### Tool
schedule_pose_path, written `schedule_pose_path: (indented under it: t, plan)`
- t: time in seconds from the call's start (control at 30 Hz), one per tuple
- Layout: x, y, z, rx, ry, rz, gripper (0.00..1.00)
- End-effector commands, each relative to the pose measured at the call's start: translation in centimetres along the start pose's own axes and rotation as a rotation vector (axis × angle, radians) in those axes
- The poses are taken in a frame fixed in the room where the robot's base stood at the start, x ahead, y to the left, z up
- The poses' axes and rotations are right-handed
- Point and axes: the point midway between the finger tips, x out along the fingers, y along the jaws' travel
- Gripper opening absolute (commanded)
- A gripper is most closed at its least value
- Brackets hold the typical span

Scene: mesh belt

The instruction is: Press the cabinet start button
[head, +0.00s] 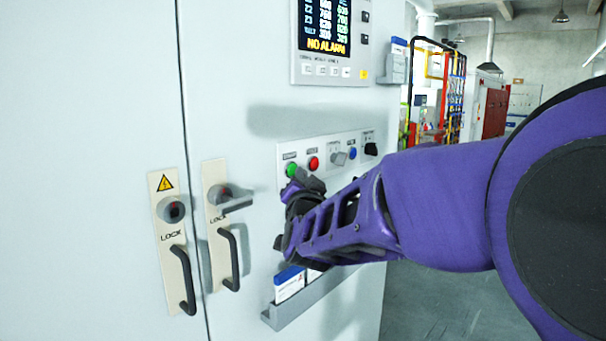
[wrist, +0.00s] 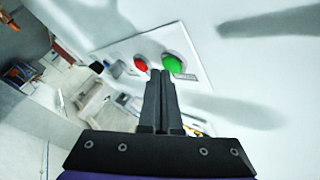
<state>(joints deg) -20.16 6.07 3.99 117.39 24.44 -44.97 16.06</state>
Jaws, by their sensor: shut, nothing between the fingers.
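The cabinet (head: 90,80) has a light control panel with a green button (head: 291,169) at its left end. I take the green button to be the start button; its label is too small to read. A red button (head: 313,163) sits just right of it. My gripper (head: 291,186) is shut and empty, just below the green button in the head view. In the wrist view, the closed fingertips (wrist: 161,73) point between the red button (wrist: 141,63) and the green button (wrist: 173,64), closer to the green one. Whether they touch it I cannot tell.
A dark selector (head: 371,149), a blue button (head: 352,153) and a grey switch (head: 339,158) continue the panel rightward. A display (head: 327,28) reads NO ALARM above. Door handles (head: 229,257) and a lock lever (head: 232,200) stick out at left. A document holder (head: 305,299) juts out below.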

Motion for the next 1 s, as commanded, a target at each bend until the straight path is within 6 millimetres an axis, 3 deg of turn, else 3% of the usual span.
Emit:
schedule_pose_path:
  t: [0.53, 1.0]
  plan:
    - [-0.9, 0.8, -0.6, -0.001, 0.002, 0.001, 0.0]
    - [-4.0, 2.7, -3.0, 0.0, 0.003, -0.002, 0.0]
